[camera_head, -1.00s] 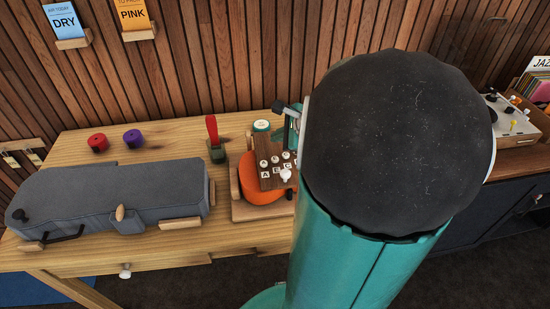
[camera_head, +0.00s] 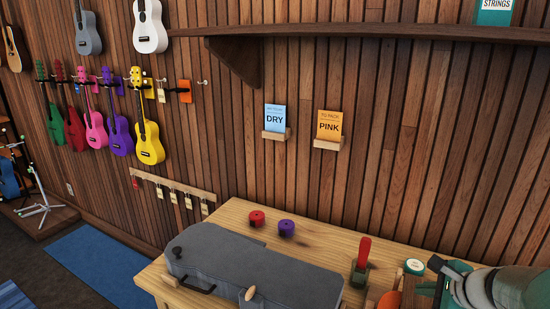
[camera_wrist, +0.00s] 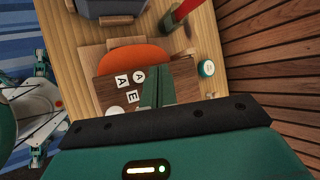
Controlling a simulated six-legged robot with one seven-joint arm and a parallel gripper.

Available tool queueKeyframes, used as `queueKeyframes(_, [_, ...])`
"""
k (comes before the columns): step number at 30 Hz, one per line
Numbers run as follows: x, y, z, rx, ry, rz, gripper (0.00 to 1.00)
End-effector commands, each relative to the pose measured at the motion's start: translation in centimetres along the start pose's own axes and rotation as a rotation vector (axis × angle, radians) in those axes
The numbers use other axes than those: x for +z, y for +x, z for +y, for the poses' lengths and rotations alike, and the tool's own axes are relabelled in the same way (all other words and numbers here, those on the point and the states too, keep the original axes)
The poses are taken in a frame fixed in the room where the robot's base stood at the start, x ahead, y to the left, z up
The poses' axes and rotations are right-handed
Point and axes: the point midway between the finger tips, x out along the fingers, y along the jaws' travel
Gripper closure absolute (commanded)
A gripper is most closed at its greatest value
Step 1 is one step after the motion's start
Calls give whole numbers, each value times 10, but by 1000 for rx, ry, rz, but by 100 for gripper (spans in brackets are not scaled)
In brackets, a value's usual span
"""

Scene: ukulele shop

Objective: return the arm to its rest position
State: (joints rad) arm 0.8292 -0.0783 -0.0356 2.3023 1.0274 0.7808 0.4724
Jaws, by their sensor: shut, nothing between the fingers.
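My gripper (camera_wrist: 160,85) shows in the wrist view as green fingers closed together, with nothing between them. In the head view my arm comes in at the lower right, and the gripper end (camera_head: 427,288) is over the right part of the table (camera_head: 320,238). The orange piece (camera_head: 390,300) is mostly cut off there. Whether the fingers touch the board cannot be told.
A grey case (camera_head: 255,270) lies on the table.

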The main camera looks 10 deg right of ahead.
Motion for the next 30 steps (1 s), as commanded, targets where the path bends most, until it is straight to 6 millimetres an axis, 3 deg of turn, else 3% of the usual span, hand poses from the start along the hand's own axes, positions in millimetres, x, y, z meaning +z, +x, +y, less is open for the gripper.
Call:
queueKeyframes(1, [25,0,6,31,-111,-14,100])
queueKeyframes(6, [106,-10,45,166,-607,-53,100])
queueKeyframes(9, [142,-21,72,232,-912,-71,100])
queueKeyframes(13, [176,-41,105,295,-1304,-80,100])
queueKeyframes(18, [200,-68,138,340,-1771,-63,100])
queueKeyframes(21, [205,-80,147,350,-1953,-43,100])
queueKeyframes(25, [206,-86,151,356,-2063,-25,100])
queueKeyframes(30, [206,-87,151,359,-2075,-22,100])
